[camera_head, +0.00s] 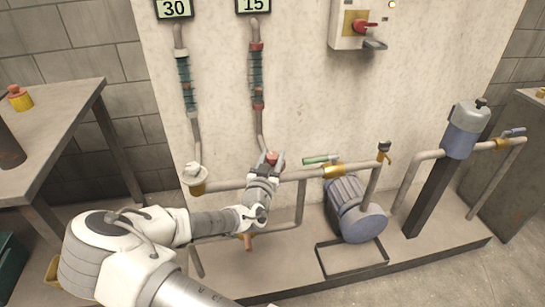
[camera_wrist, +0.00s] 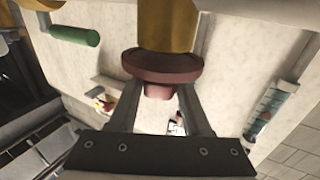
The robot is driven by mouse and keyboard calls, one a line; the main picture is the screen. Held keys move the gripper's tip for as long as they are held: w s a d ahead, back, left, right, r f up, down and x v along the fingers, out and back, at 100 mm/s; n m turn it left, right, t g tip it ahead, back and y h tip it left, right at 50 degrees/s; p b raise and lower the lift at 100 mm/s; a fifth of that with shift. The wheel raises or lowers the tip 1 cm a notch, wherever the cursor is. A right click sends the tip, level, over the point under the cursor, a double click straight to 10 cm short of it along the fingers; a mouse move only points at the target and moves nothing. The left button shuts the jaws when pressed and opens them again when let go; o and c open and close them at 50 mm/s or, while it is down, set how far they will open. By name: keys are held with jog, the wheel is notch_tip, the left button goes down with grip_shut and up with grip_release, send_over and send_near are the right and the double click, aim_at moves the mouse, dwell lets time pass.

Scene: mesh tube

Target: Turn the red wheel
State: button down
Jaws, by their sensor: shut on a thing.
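The red wheel (camera_wrist: 162,64) is a dark red disc with a smaller hub, on a yellow-brown fitting (camera_wrist: 167,25) in the wrist view. My gripper (camera_wrist: 160,92) has its two fingers on either side of the hub, shut on it. In the head view a bit of the red wheel (camera_head: 271,156) shows at the end of my gripper (camera_head: 270,163), by the pipe below the "15" display. My gripper and wrist hide most of the wheel and its fitting there.
A green handle (camera_head: 320,159) lies close right of my gripper, above a blue-grey motor (camera_head: 354,212). Pipes run left and right along the wall. A white valve (camera_head: 194,177) is to the left. A wall box (camera_head: 352,24) with a red switch hangs above. A table (camera_head: 58,125) stands left.

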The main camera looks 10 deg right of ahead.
jog(key=shift+n+y, duration=0.3)
jog(key=shift+y, duration=0.1)
jog(key=n+y+p, duration=0.1)
jog(key=y, duration=0.1)
jog(key=n+t+y+p, duration=0.1)
jog(key=n+y, duration=0.1)
jog(key=y, duration=0.1)
jog(key=shift+d+r+t, duration=0.1)
jog(key=shift+d+t, duration=0.1)
jog(key=shift+t, duration=0.1)
jog(key=n+y+p, duration=0.1)
jog(key=n+y, duration=0.1)
jog(key=y, duration=0.2)
jog(key=n+g+y+p, duration=0.1)
jog(key=n+y, duration=0.2)
jog(key=y, duration=0.1)
jog(key=shift+n, duration=0.3)
jog(key=n+g+y, duration=0.2)
jog(key=y, duration=0.1)
jog(key=n+g+y, duration=0.1)
jog(key=n+y, duration=0.1)
jog(key=y, duration=0.1)
jog(key=shift+n+g+p, duration=0.3)
jog(key=shift+g, duration=0.1)
jog(key=shift+a+n+g+y+b, duration=0.2)
jog(key=shift+n+g+y+b, duration=0.1)
jog(key=shift+n+g+y, duration=2.05)
jog(key=shift+m+g+h, duration=0.25)
jog(key=shift+g, duration=0.2)
